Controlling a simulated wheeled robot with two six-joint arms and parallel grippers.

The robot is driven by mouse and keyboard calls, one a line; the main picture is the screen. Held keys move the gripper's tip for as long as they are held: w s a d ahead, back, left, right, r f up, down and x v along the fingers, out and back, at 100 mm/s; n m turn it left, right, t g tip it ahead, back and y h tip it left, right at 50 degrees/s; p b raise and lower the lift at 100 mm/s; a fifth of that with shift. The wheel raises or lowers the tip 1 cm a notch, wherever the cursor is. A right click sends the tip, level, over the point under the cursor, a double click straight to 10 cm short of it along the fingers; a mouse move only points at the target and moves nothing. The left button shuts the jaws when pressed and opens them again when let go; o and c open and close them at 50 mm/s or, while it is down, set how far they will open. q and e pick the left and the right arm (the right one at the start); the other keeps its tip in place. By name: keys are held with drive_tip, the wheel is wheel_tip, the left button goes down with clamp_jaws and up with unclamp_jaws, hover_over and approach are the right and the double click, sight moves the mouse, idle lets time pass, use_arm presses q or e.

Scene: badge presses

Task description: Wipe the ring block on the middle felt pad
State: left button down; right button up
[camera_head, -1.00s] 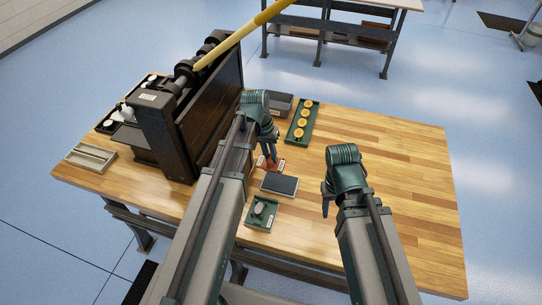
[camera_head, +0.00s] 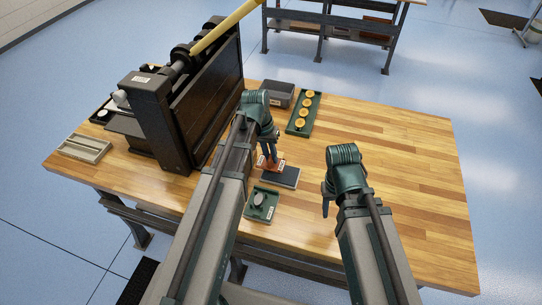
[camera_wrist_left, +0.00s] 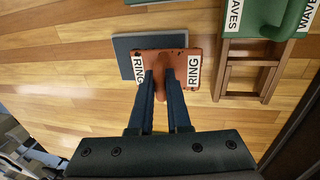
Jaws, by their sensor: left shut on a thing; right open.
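The ring block, an orange-brown block (camera_head: 264,166) with white RING labels, is held in my left gripper (camera_head: 270,157). In the left wrist view the gripper's two dark fingers (camera_wrist_left: 160,82) are shut on the block (camera_wrist_left: 160,56). A flat dark grey felt pad (camera_head: 283,178) lies on the table. The block overlaps the pad in both views; I cannot tell whether they touch. The pad also shows in the left wrist view (camera_wrist_left: 122,46). My right gripper (camera_head: 328,195) is open and empty, to the right of the pad.
A green tray (camera_head: 262,211) with a grey lump lies in front of the pad. A green tray with several yellow discs (camera_head: 296,126) and a grey bin (camera_head: 275,95) stand behind. The black press (camera_head: 185,105) stands left. A green WAVES block (camera_wrist_left: 258,18) sits in a rack. The table's right side is clear.

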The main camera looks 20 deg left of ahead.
use_arm(q)
drive_tip(key=shift+f+b, duration=0.3)
idle(0.7)
drive_tip(key=shift+d, duration=0.15)
drive_tip(key=shift+s+d, duration=0.15)
drive_tip(key=shift+d, duration=3.2)
drive_tip(key=shift+a, duration=3.5)
drive_tip(key=shift+d, duration=3.55)
drive_tip(key=shift+a, duration=0.1)
drive_tip(key=shift+a, duration=3.5)
